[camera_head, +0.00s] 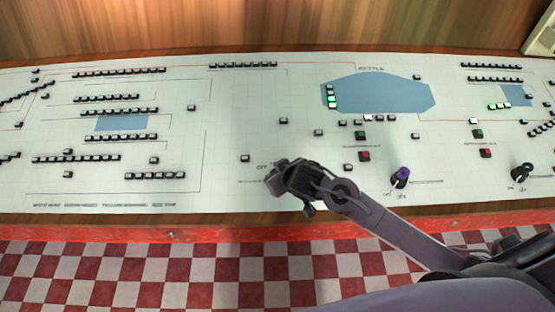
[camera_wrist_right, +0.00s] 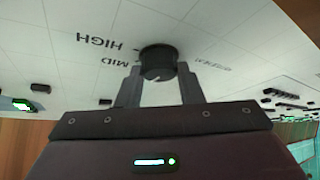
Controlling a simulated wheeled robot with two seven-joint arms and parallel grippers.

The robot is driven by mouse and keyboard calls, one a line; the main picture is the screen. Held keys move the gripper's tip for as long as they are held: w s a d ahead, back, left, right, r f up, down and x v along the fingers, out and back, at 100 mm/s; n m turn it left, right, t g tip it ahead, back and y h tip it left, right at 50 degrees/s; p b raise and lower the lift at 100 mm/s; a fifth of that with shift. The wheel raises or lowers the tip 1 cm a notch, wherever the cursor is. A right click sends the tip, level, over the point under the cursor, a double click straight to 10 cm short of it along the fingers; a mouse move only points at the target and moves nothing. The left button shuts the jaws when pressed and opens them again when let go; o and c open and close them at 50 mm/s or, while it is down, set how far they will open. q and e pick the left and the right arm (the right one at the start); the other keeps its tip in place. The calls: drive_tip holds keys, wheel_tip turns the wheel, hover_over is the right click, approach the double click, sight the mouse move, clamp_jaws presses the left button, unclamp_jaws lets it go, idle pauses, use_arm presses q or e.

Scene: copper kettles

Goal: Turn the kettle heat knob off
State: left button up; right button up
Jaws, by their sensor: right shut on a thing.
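My right gripper (camera_head: 277,178) reaches in from the right and is down at the control panel (camera_head: 228,185), near its front edge. In the right wrist view its two fingers (camera_wrist_right: 158,84) are shut on a round black knob (camera_wrist_right: 157,60), one finger on each side. The printed words HIGH and MID show on the panel to the left of the knob. In the head view the gripper hides this knob, and the word OFF is printed just left of the gripper. My left gripper is not in view.
A purple knob (camera_head: 401,175) and another black knob (camera_head: 522,172) stand farther right on the panel. Red buttons (camera_head: 364,156), green buttons (camera_head: 362,135) and several small black blocks dot it. A blue shape (camera_head: 385,92) under the word KETTLE lies behind.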

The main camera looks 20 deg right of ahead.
drive_tip(key=n+y+p, duration=0.1)
drive_tip(key=n+p, duration=0.2)
drive_tip(key=shift+w+d+r+g+y, duration=0.15)
drive_tip(key=shift+r+g+y, duration=0.15)
drive_tip(key=shift+r+y, duration=0.1)
drive_tip(key=n+g+y+p, duration=0.1)
drive_tip(key=n+p, duration=0.1)
drive_tip(key=n, duration=0.1)
drive_tip(key=shift+w+d+f, duration=0.1)
drive_tip(key=n+g+y, duration=0.1)
drive_tip(key=n, duration=0.1)
drive_tip(key=shift+f+n, duration=0.15)
drive_tip(key=shift+n, duration=0.15)
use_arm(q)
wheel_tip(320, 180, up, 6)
use_arm(e)
drive_tip(key=shift+w+n+g+y, duration=0.1)
drive_tip(key=shift+n+g+y, duration=0.3)
drive_tip(key=shift+n+g, duration=1.05)
drive_tip(key=shift+n+t, duration=0.25)
drive_tip(key=shift+n, duration=0.3)
drive_tip(key=o, duration=1)
drive_tip(key=shift+c, duration=0.2)
